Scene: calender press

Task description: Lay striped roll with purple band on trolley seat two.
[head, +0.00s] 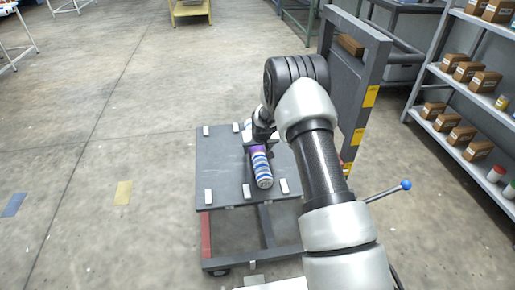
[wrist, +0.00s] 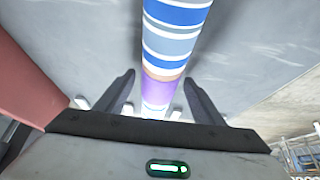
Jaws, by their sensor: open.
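The striped roll (head: 263,172), blue and white with a purple band (head: 257,149), is over the trolley deck (head: 224,165). Its near end lies between the middle (head: 246,190) and right (head: 284,185) white front blocks. I cannot tell whether it rests fully on the deck. My gripper (head: 258,145) is open at the purple band. In the wrist view, the roll (wrist: 174,42) runs between my open fingers (wrist: 160,90), with visible gaps on both sides, and the purple band (wrist: 160,92) is between them. The roll's far end is hidden by my gripper and arm.
The space between the left (head: 208,196) and middle front blocks is empty. The trolley's upright frame (head: 367,85) stands right of my arm. A lever with a blue knob (head: 406,185) sticks out right. Shelves (head: 455,90) with boxes stand at right.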

